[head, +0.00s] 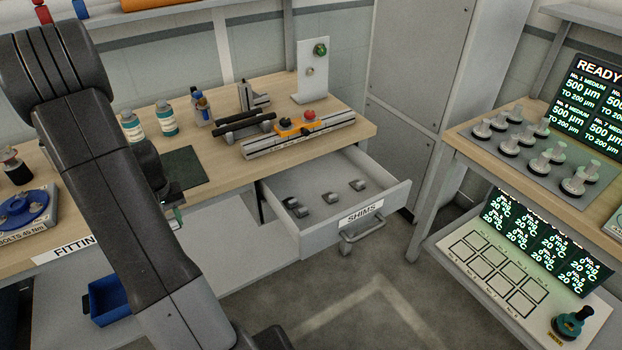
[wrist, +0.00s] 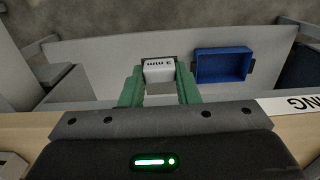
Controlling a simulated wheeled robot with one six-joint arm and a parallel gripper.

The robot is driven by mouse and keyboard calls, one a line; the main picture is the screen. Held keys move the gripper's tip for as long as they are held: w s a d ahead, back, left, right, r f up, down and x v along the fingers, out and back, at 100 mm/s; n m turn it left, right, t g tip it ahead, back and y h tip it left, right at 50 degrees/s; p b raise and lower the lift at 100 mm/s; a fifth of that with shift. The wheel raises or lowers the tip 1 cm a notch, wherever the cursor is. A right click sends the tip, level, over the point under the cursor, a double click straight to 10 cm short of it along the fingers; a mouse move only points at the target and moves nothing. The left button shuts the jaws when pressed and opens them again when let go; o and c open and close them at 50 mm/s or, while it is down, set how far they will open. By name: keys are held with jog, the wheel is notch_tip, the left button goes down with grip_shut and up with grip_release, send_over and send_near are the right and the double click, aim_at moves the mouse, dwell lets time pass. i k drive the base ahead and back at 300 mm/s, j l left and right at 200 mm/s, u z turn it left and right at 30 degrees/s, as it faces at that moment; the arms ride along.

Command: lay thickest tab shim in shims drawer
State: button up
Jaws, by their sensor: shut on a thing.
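My gripper (wrist: 158,84) has green fingers shut on a small grey tab shim (wrist: 159,68), whose upside-down marking reads 3 mm. In the head view my own arm hides most of the gripper, in front of the bench's left part. The shims drawer (head: 322,235) is pulled open at the bench's right end, with a SHIMS label and a bar handle on its front.
A blue bin (wrist: 222,66) sits below the bench edge and also shows in the head view (head: 108,300). The bench top (head: 225,165) carries bottles, a dark mat and a rail fixture (head: 300,135). A second bench (head: 560,195) stands right. The floor before the drawer is clear.

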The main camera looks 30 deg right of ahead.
aim_at(351, 177)
jog(key=l+u, duration=0.15)
jog(key=l, duration=0.35)
jog(key=k+l+u, duration=0.15)
jog(key=l, duration=0.35)
jog(key=l+u, duration=0.15)
jog(key=l, duration=0.35)
jog(key=k+l+u, duration=0.15)
jog(key=l, duration=0.35)
